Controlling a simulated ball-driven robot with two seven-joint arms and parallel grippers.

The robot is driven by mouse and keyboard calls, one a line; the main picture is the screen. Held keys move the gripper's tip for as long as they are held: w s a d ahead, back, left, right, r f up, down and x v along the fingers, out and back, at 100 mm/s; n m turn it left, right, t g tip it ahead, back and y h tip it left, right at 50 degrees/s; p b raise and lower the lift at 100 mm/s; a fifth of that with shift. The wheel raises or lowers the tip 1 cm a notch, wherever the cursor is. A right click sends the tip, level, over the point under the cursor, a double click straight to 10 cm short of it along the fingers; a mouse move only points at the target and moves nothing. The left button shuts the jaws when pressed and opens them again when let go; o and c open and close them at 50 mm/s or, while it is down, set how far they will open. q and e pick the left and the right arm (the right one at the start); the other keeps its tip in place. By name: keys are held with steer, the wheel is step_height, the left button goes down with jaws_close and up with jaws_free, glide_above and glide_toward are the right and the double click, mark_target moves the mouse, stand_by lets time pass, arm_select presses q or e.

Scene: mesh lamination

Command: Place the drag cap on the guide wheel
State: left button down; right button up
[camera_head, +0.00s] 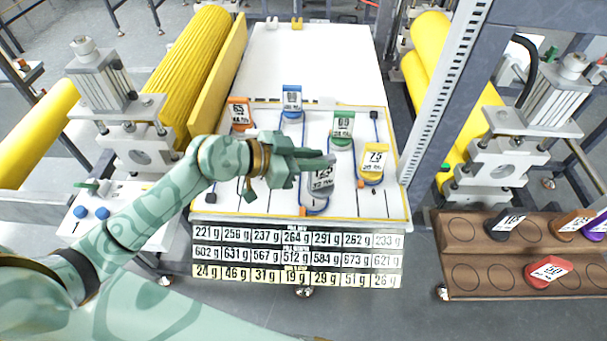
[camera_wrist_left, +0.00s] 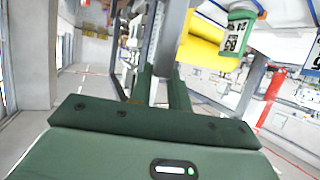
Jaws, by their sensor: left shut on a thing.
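The left gripper (camera_head: 325,160) comes in from the left over the white board. It is shut on a grey drag cap (camera_head: 321,180) with a white number label, partly hidden by the fingers. The cap is directly over or on a blue-rimmed guide wheel (camera_head: 314,210) at the board's front middle; I cannot tell whether it is seated. In the left wrist view the fingers (camera_wrist_left: 160,85) are close together, and the cap between them is hard to make out. The right gripper is not in view.
Orange (camera_head: 240,113), blue (camera_head: 291,103), green (camera_head: 342,127) and yellow (camera_head: 373,163) labelled caps stand around on the board. The green cap also shows in the left wrist view (camera_wrist_left: 236,35). A wooden rack (camera_head: 462,282) at right holds several caps, including a red one (camera_head: 547,271).

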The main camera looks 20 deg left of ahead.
mark_target(320, 183)
arm_select(q)
steer(key=shift+w+a+f, duration=0.25)
steer(key=shift+a+f, duration=0.15)
steer(key=shift+f, duration=0.35)
steer(key=f, duration=0.2)
steer(key=f+b, duration=0.1)
steer(key=f, duration=0.1)
steer(key=shift+w+a, duration=0.15)
steer(key=shift+a, duration=0.25)
steer(key=c, duration=1.3)
jaws_free()
steer(key=shift+f, duration=0.15)
